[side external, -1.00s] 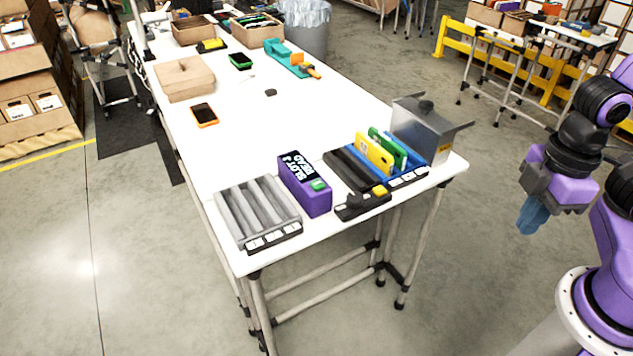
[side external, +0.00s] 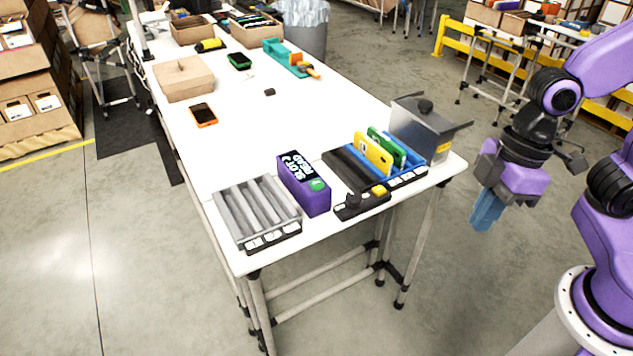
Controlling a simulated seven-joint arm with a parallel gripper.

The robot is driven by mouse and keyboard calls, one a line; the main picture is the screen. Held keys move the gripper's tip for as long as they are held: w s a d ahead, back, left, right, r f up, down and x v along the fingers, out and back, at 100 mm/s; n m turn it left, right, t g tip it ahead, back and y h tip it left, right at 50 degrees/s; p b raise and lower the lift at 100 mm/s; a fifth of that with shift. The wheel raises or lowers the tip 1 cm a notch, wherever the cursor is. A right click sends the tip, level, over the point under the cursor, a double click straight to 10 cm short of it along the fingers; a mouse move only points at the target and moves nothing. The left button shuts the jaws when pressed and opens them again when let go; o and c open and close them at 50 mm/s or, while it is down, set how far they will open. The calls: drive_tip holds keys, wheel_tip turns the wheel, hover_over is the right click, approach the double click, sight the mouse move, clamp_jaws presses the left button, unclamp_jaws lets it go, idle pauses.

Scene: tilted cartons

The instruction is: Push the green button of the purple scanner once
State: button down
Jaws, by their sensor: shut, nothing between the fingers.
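The purple scanner (side external: 317,201) stands on the white table near its front edge. Its dark display shows white text that looks like "SLOT 2 READ". The green button (side external: 318,185) is on its top at the front end, with nothing touching it. My gripper (side external: 485,212) is shut and empty, its blue fingers pointing down. It hangs off the table to the right of the scanner, beyond the table's right corner, well apart from everything.
A grey slotted tray (side external: 257,212) lies left of the scanner. Right of it are a black device with a yellow button (side external: 379,190), a blue rack (side external: 407,171) holding yellow and green cards, and a grey metal box (side external: 418,137). The table's middle (side external: 250,135) is mostly clear.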

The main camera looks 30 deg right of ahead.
drive_tip(key=w+a+t+y, duration=0.1)
drive_tip(key=w+a+y, duration=0.2)
drive_tip(key=w+a, duration=0.6)
drive_tip(key=m+t+h, duration=0.2)
drive_tip(key=t+h, duration=0.1)
drive_tip(key=t, duration=0.5)
hover_over(319, 185)
drive_tip(key=shift+f, duration=0.15)
drive_tip(key=shift+f, duration=4.3)
drive_tip(key=shift+f, duration=0.1)
drive_tip(key=shift+f, duration=0.35)
